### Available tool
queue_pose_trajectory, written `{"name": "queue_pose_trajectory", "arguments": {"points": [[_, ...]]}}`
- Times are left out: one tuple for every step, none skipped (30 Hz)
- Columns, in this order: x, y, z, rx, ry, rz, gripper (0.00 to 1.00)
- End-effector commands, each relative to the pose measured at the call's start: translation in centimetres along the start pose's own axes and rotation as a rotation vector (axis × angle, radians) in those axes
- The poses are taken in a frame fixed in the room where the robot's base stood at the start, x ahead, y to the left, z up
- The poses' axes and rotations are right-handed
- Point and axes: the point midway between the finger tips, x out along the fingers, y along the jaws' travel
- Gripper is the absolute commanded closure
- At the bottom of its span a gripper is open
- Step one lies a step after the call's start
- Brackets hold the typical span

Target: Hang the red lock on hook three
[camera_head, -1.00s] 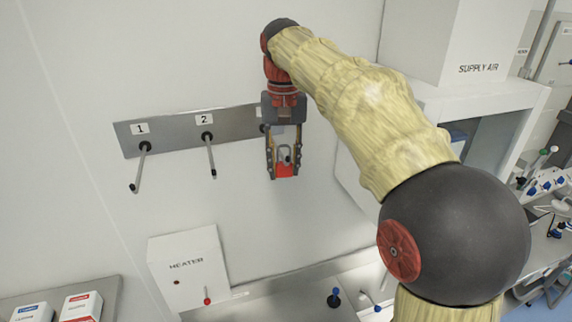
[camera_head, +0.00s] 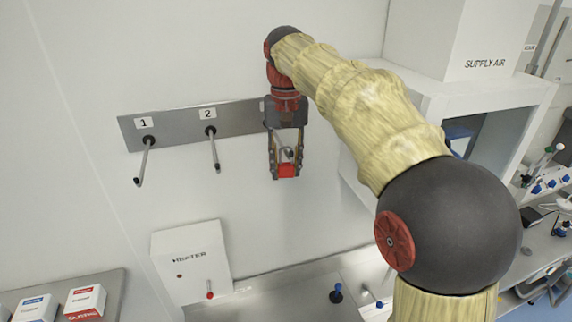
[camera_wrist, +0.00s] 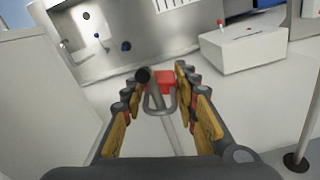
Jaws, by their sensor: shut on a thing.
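The red lock (camera_head: 287,171) is between the fingertips of my gripper (camera_head: 286,168), which points down in front of the right part of the hook plate. In the wrist view the lock (camera_wrist: 166,82) shows its red body and grey shackle (camera_wrist: 160,104) between the two yellow-padded fingers (camera_wrist: 165,95). A grey hook rod (camera_wrist: 172,130) with a dark tip runs across the shackle opening. It appears to pass through the shackle, but I cannot tell for sure. The label and base of hook three are hidden behind my gripper in the head view.
Hook one (camera_head: 145,162) and hook two (camera_head: 214,150) stick out of the metal plate (camera_head: 180,130), both empty. A heater box (camera_head: 190,262) is on the wall below. A white cabinet (camera_head: 470,100) stands at the right. The wall beside the lock is clear.

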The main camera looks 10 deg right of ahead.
Motion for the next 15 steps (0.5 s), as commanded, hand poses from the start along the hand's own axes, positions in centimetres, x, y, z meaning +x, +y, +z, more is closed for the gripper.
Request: {"name": "queue_pose_trajectory", "arguments": {"points": [[-0.03, 0.00, 0.00, 0.000, 0.000, 0.000, 0.96], [-0.03, 0.00, 0.00, 0.000, 0.000, 0.000, 0.96], [-0.03, 0.00, 0.00, 0.000, 0.000, 0.000, 0.96], [-0.03, 0.00, 0.00, 0.000, 0.000, 0.000, 0.96], [-0.03, 0.00, 0.00, 0.000, 0.000, 0.000, 0.96], [-0.03, 0.00, 0.00, 0.000, 0.000, 0.000, 0.96], [-0.03, 0.00, 0.00, 0.000, 0.000, 0.000, 0.96], [-0.03, 0.00, 0.00, 0.000, 0.000, 0.000, 0.96], [-0.03, 0.00, 0.00, 0.000, 0.000, 0.000, 0.69], [-0.03, 0.00, 0.00, 0.000, 0.000, 0.000, 0.67], [-0.03, 0.00, 0.00, 0.000, 0.000, 0.000, 0.65], [-0.03, 0.00, 0.00, 0.000, 0.001, 0.000, 0.63], [-0.02, 0.00, 0.00, 0.000, 0.000, 0.000, 0.61], [-0.02, 0.00, 0.00, 0.000, 0.000, 0.000, 0.60], [-0.02, 0.00, 0.00, 0.000, 0.000, 0.000, 0.57]]}}
